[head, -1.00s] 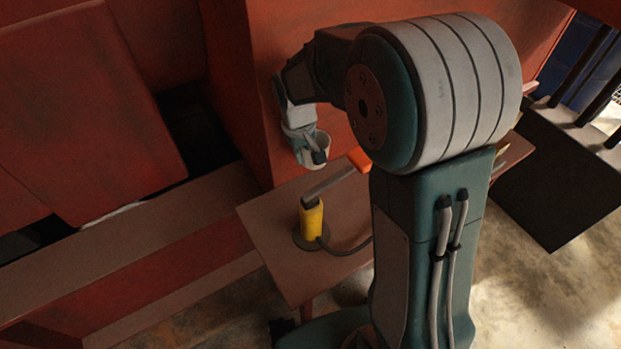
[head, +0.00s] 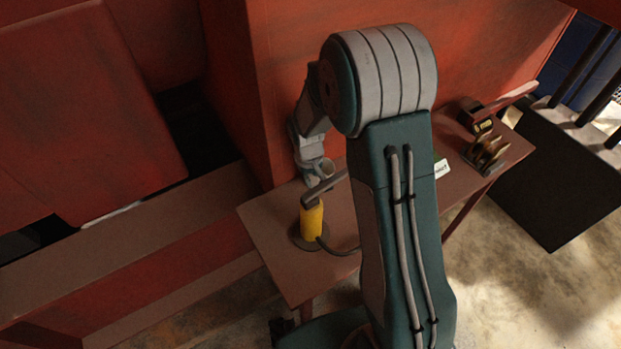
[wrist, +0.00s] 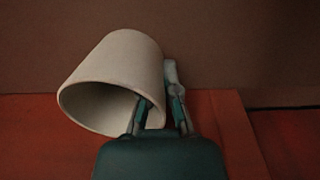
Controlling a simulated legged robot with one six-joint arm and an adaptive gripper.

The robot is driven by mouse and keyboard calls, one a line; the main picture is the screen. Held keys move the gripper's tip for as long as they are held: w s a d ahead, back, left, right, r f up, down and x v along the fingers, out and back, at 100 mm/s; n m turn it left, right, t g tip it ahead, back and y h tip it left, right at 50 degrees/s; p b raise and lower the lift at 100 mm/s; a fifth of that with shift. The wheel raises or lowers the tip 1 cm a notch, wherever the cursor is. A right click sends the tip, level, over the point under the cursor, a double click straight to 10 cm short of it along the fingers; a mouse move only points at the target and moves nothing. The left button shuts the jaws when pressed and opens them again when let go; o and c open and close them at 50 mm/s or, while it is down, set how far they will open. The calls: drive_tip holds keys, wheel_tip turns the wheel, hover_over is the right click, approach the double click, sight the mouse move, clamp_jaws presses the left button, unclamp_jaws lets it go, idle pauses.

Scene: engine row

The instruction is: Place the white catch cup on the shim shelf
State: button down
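The white catch cup (wrist: 125,62) fills much of the wrist view, tilted with its open mouth toward the lower left. My gripper (wrist: 162,105) is shut on its wall, with one finger inside the mouth and the other outside. I cannot tell whether the cup touches the shelf. No readable label marks this as the shim shelf.
A yellow-handled lamp-like tool (head: 311,222) on a round base stands just in front of the cup, its grey head close by. The shelf's front left is clear.

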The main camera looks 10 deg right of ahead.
drive_tip(key=c, duration=0.8)
unclamp_jaws()
